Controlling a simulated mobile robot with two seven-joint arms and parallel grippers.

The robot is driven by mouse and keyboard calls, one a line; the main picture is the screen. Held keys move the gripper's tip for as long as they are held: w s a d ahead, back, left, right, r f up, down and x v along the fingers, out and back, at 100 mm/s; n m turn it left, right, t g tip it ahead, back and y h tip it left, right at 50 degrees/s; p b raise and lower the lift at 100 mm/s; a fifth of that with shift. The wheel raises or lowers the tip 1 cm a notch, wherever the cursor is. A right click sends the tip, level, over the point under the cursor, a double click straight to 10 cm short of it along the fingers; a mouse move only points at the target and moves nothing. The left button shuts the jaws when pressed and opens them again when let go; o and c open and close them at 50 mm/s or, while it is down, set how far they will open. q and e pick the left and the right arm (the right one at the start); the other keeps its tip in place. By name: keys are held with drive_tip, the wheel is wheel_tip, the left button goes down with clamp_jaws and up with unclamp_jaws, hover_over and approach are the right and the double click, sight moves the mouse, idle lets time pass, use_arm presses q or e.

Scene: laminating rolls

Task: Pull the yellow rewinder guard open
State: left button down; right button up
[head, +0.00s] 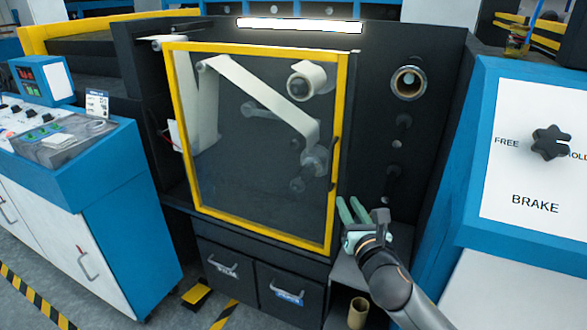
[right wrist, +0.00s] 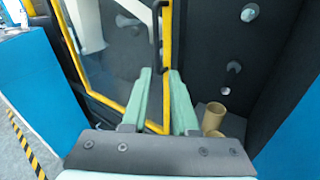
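The yellow rewinder guard (head: 254,241) is a clear panel in a yellow frame across the machine's front, and it looks shut or nearly so. Its dark upright handle (head: 335,157) is on the right frame bar. In the right wrist view the guard's right bar (right wrist: 167,45) and handle (right wrist: 156,38) stand ahead, beyond the fingertips. My right gripper (head: 352,206) is at the guard's lower right, below the handle. Its green fingers (right wrist: 160,72) are apart with nothing held; I cannot tell whether they touch the frame. My left gripper is not in view.
Behind the panel a white web runs over rollers (head: 307,78). Right of the guard is a dark wall with a core holder (head: 408,83). A cardboard tube (head: 358,312) stands on the shelf below. Blue consoles flank both sides (head: 90,165), with the brake panel (head: 535,150) at right.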

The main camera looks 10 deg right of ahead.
sight(331, 169)
drive_tip(key=shift+n, duration=0.6)
drive_tip(key=w, duration=0.4)
drive_tip(key=w+r+b, duration=0.1)
drive_tip(key=w, duration=0.9)
drive_tip(key=shift+a+r+b, duration=0.2)
drive_tip(key=shift+a+b, duration=0.15)
drive_tip(key=shift+s, duration=0.1)
clamp_jaws()
idle(0.3)
